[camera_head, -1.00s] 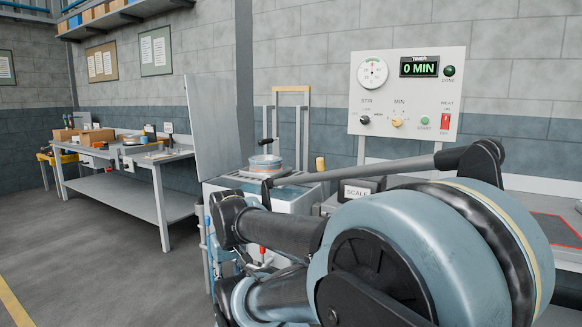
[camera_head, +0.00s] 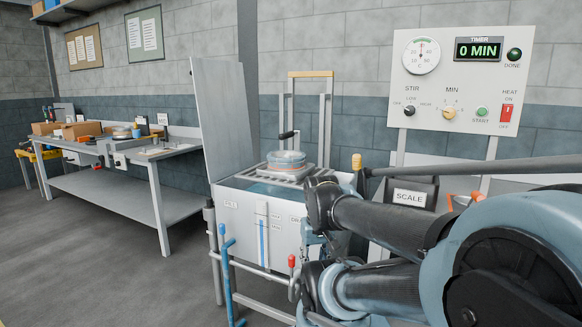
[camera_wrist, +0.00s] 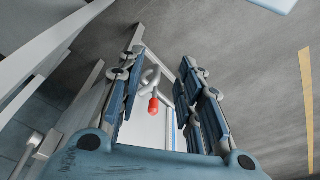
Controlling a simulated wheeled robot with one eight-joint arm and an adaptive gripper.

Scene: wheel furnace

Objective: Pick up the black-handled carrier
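The carrier (camera_head: 286,160) is a round, shallow, bluish piece with a short black handle (camera_head: 288,134) above it. It sits on top of the white bath unit (camera_head: 243,214), beneath a tall frame with a yellow top bar. In the wrist view my gripper (camera_wrist: 163,58) is open, its two blue-grey fingers spread apart. A red-tipped lever (camera_wrist: 153,105) shows between the fingers, and I cannot tell how far beyond them it is. The carrier is not recognisable in the wrist view. My arm hides the bath unit's right side in the head view.
A raised grey lid panel (camera_head: 222,115) stands left of the bath unit. Blue pipework (camera_head: 226,265) runs down its front left.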

